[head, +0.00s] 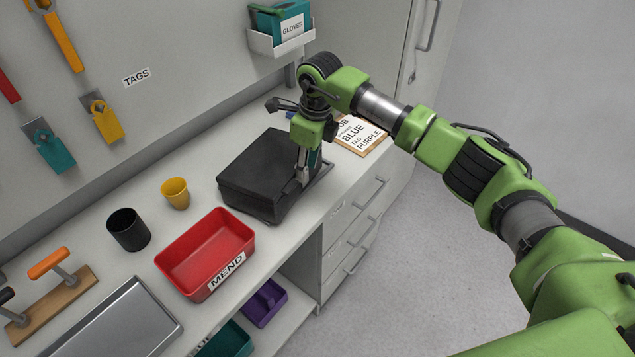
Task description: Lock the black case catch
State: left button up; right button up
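The black case (262,172) lies on the light worktop in the head view, with its lid down. My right gripper (302,180) points downward at the right front edge of the case. Its fingertips are against or very close to that edge. The catch cannot be made out; the gripper covers part of that side. The fingers look close together, but they are too small to tell whether they are open or shut. My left gripper is not in the head view.
A red MEND bin (207,254), a black cup (128,230) and a yellow cup (176,193) stand left of the case. A clipboard (358,134) lies behind it on the right. Drawers (350,232) are below the worktop. Tools hang on the wall.

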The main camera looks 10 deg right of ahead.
jog(key=shift+w+a+r, duration=0.1)
jog(key=r+p, duration=0.1)
jog(key=r, duration=0.1)
jog(key=r+p, duration=0.1)
jog(key=r, duration=0.1)
jog(key=s+r+p, duration=0.1)
jog(key=shift+d+r, duration=0.35)
jog(key=shift+r, duration=0.05)
jog(key=shift+w, duration=0.1)
